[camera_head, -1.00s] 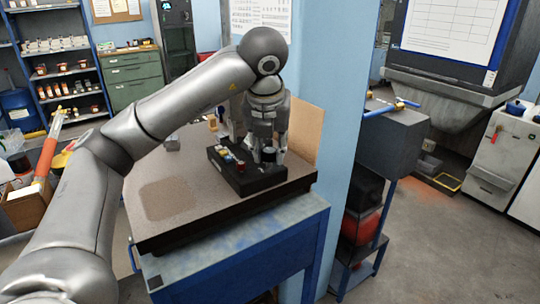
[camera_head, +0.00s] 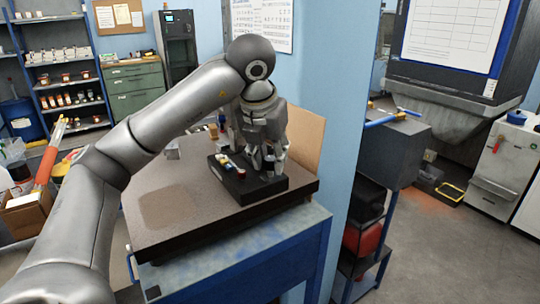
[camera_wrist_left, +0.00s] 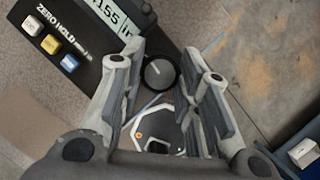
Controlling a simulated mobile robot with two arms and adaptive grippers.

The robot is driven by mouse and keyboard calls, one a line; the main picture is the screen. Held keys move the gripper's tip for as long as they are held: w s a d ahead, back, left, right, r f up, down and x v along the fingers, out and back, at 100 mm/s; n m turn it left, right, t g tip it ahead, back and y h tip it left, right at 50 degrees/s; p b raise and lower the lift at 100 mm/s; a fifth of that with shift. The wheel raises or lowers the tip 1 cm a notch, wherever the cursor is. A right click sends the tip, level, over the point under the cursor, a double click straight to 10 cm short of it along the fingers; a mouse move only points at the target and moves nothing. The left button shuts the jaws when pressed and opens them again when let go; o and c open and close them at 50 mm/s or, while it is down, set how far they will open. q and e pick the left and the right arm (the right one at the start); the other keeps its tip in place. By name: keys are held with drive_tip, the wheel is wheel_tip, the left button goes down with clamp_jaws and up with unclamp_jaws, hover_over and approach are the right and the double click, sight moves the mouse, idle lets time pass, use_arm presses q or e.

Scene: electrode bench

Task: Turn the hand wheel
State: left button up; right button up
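The hand wheel (camera_wrist_left: 158,73) is a small dark round knob with a white line on its top, seen in the left wrist view. It sits at the edge of a black box (camera_wrist_left: 84,72) with a display and several coloured buttons. The box also shows in the head view (camera_head: 240,188) on the grey slab. My left gripper (camera_head: 268,166) points down over the right end of the box. In the wrist view its fingers (camera_wrist_left: 164,62) are apart, one on each side of the wheel, with small gaps. My right gripper is in neither view.
The speckled slab (camera_head: 165,207) lies on a blue bench (camera_head: 235,257), with clear room left of the box. A brown board (camera_head: 304,137) stands close behind my left gripper. A light blue pillar (camera_head: 352,130) rises to the right of the bench.

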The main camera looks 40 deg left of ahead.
use_arm(q)
drive_tip(key=shift+o, duration=0.7)
drive_tip(key=shift+r, duration=0.1)
drive_tip(key=v, duration=1.1)
drive_tip(key=shift+s+r, duration=0.25)
drive_tip(key=shift+r, duration=0.05)
drive_tip(key=shift+o, duration=0.3)
